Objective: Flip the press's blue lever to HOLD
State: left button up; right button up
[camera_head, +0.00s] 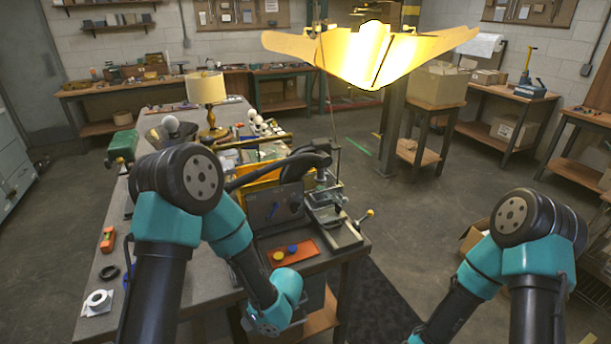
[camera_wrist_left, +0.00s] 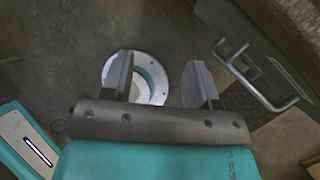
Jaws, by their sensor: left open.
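The press (camera_head: 290,200) stands on the workbench, with a grey front panel.
An orange plate (camera_head: 291,254) with a yellow and a blue button lies in front of the press. A metal drawer handle (camera_wrist_left: 255,78) is right of the left gripper.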

pick_arm(q)
jog(key=s+a+f+n+h, duration=0.2)
jog(key=s+f+n+h, duration=0.3)
jog(key=n, duration=0.8)
jog(key=s+a+f+n+h, duration=0.1)
jog(key=s+f+n+h, duration=0.3)
jog(key=n, duration=1)
jog(key=shift+s+a+f+h, duration=0.4)
jog(key=shift+s+f, duration=0.15)
jog(key=shift+s, duration=0.7)
